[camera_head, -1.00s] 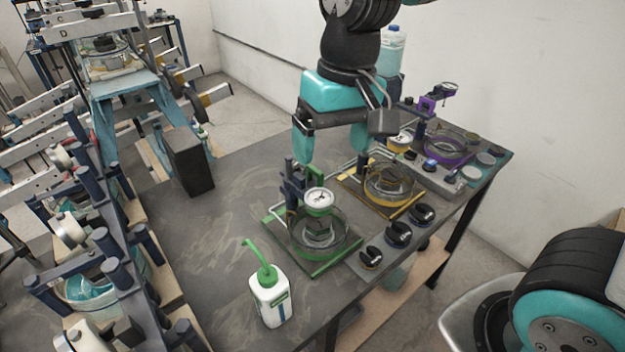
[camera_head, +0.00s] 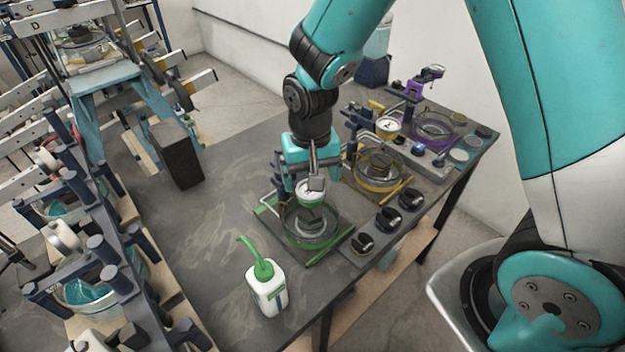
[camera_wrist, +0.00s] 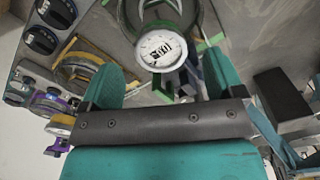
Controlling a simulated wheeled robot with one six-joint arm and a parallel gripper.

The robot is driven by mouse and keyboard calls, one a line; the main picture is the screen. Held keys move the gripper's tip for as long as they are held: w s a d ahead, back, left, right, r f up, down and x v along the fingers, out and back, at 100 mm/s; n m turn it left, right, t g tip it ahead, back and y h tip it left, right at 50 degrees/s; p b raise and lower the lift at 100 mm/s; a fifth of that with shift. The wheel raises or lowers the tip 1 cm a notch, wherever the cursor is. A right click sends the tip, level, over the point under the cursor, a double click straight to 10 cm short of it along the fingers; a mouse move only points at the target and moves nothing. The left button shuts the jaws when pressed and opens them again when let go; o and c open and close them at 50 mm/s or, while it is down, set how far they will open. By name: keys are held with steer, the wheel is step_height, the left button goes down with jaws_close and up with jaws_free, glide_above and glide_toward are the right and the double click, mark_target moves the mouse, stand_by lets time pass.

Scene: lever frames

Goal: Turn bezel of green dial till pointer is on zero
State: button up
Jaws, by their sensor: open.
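The green dial (camera_head: 309,190) has a round white face and stands on the green-edged fixture, over a round glass dish (camera_head: 312,226). My gripper (camera_head: 304,178) is open, pointing down, close above the dial and partly covering it. In the wrist view the dial (camera_wrist: 160,48) lies just beyond the gap between my teal fingers (camera_wrist: 166,78), with no clear contact. Its face shows a dark patch near the middle. The pointer and the zero mark are too small to read.
A white bottle with a green spout (camera_head: 267,287) stands in front. Several black knobs (camera_head: 387,219) line the table's right edge. Yellow (camera_head: 388,127) and purple (camera_head: 432,126) fixtures stand behind right. A dark block (camera_head: 175,155) stands left. The table between block and bottle is clear.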

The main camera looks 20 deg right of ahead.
mark_target(310, 199)
steer(key=shift+f, duration=1.5)
steer(key=shift+c, duration=0.4)
steer(key=c, duration=0.8)
steer(key=shift+d+n, duration=0.1)
steer(key=shift+n, duration=1.1)
steer(key=shift+c, duration=0.2)
steer(key=o, duration=0.9)
steer(key=shift+r, duration=0.15)
